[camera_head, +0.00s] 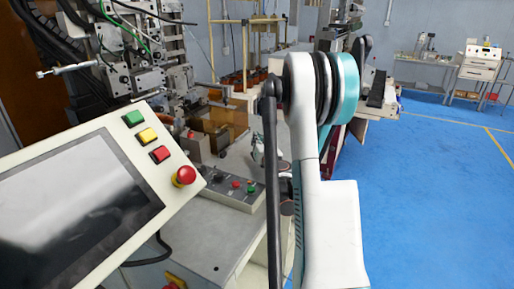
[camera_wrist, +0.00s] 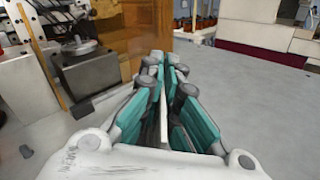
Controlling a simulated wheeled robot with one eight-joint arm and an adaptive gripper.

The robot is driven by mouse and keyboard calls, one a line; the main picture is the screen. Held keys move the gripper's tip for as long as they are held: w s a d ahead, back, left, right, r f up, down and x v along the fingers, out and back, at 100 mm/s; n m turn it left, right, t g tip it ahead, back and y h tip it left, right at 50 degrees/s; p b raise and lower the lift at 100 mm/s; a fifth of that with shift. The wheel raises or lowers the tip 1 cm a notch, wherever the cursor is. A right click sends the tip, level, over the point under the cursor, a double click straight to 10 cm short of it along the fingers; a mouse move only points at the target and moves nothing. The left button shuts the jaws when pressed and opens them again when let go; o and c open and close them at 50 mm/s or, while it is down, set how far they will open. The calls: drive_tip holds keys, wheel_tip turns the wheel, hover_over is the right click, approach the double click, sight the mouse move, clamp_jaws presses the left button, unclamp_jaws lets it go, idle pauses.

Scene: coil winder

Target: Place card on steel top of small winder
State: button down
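My gripper (camera_wrist: 163,62) has teal-sided fingers that come close together at the tips in the wrist view. A thin whitish strip (camera_wrist: 163,125), seen edge-on, runs between the fingers; it looks like the card, held on edge. The gripper is over or close to a broad, flat grey top (camera_wrist: 235,95), which looks like the steel top of the small winder. The right part of this top is bare.
A metal block with a round disc (camera_wrist: 80,47) and a brown box (camera_wrist: 140,40) stand left of my fingers. In the head view, a tilted touch panel (camera_head: 80,210) and a button box (camera_head: 230,185) are at left. Blue floor (camera_head: 430,200) lies open at right.

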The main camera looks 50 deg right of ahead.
drive_tip(key=shift+f, duration=1.05)
drive_tip(key=shift+f+b, duration=0.2)
drive_tip(key=shift+b, duration=0.15)
drive_tip(key=c, duration=1.8)
unclamp_jaws()
drive_tip(key=shift+r, duration=0.1)
